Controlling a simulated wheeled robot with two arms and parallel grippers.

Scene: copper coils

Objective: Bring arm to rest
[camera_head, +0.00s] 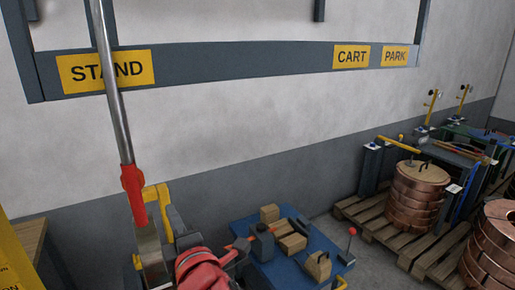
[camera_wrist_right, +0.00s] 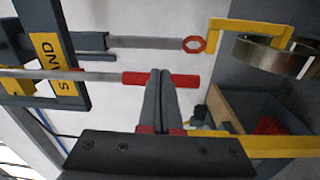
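My right gripper (camera_wrist_right: 160,74) shows in the right wrist view with its two dark fingers close together. The tips overlap the red handle (camera_wrist_right: 185,79) of a metal bar. Whether the tips touch the handle I cannot tell. In the head view this bar (camera_head: 112,90) slopes down past the STAND label, with its red handle (camera_head: 133,193) at the lower end. I cannot clearly make out the right gripper's fingers there. My left gripper is not in view.
A blue cart top (camera_head: 296,268) holds wooden blocks (camera_head: 293,242) and a dark can (camera_head: 262,243). A red bundle (camera_head: 198,268) lies in front. Copper coils (camera_head: 415,200) stand on a pallet (camera_head: 377,226) at the right. A yellow bracket (camera_head: 164,198) stands beside the handle.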

